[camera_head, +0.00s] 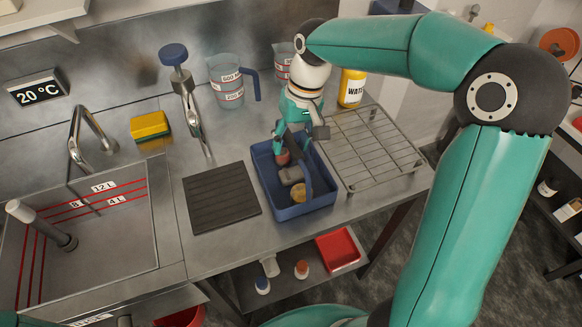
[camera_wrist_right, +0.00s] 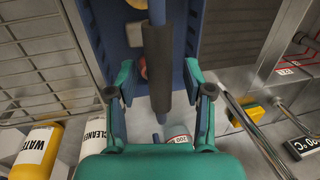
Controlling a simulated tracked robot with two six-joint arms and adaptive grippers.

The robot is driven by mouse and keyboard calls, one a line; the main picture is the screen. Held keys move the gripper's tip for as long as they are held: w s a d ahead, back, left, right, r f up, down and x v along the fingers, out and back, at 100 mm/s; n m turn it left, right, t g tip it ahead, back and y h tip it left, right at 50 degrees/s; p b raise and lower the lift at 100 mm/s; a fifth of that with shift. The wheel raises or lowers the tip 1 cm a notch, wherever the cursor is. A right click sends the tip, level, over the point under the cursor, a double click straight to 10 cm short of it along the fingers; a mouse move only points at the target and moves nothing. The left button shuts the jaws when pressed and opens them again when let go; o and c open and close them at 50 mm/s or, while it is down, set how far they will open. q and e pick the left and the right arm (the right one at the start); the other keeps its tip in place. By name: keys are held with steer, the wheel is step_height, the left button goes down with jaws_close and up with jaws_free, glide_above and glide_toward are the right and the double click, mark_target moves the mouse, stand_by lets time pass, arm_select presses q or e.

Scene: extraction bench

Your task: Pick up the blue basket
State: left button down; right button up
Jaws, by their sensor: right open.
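The blue basket (camera_head: 308,207) stands on the steel bench between a dark ribbed mat and a wire rack. It holds a reddish round item (camera_head: 283,157), a grey item (camera_head: 291,175) and a yellowish item (camera_head: 299,192). My right gripper (camera_head: 292,138) is over the basket's far part and covers some of it. In the right wrist view, the open fingers of my right gripper (camera_wrist_right: 160,82) stand on either side of the basket's handle, with its dark grip (camera_wrist_right: 158,65) between them. Contact with the grip cannot be told. My left gripper is out of view.
The wire rack (camera_head: 370,148) is right of the basket and the dark mat (camera_head: 221,197) left. The sink (camera_head: 95,250) is at left.

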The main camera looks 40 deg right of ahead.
steer(key=shift+a+f, duration=0.1)
steer(key=shift+f, duration=0.2)
jaws_close()
steer(key=shift+r, duration=0.15)
stand_by(0.3)
